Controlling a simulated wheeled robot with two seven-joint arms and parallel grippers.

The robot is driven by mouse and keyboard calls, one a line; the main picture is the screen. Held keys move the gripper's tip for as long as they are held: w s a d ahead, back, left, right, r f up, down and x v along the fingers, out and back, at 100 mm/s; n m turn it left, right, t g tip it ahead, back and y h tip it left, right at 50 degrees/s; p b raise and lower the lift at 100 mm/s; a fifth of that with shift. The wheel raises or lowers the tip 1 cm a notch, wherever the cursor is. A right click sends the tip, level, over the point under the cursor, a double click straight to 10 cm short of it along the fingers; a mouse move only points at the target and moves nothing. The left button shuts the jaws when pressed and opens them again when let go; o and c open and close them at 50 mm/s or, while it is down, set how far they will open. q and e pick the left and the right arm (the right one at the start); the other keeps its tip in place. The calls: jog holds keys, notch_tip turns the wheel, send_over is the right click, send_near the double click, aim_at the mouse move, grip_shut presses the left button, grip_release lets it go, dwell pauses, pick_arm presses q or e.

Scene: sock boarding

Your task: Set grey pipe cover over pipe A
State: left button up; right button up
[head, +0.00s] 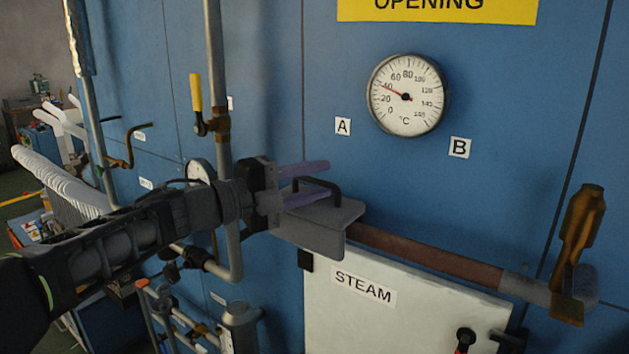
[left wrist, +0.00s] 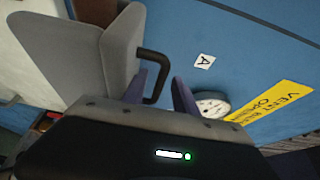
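The grey pipe cover (head: 325,232), an angled sheet with a black handle (head: 322,182), is at the left end of the rusty pipe (head: 425,257). The pipe runs into or behind it; contact between them cannot be told. The "A" label (head: 342,126) is on the wall above. The left wrist view also shows the cover (left wrist: 60,60) and its handle (left wrist: 157,75). My left gripper (head: 304,184) has two purple fingers, apart, with the handle between them and a gap beside it (left wrist: 160,92). My right gripper is not in view.
A round gauge (head: 405,95) and a "B" label (head: 459,147) are on the blue wall. A brown lever (head: 580,235) stands at the pipe's right end. A white "STEAM" panel (head: 400,315) is below. A vertical pipe with a yellow-handled valve (head: 196,95) stands at left.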

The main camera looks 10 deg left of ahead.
pick_arm(q)
jog(key=b+v, duration=0.1)
jog(key=v, duration=0.6)
jog(key=shift+s+a, duration=0.3)
jog(key=shift+r, duration=0.1)
dwell(0.4)
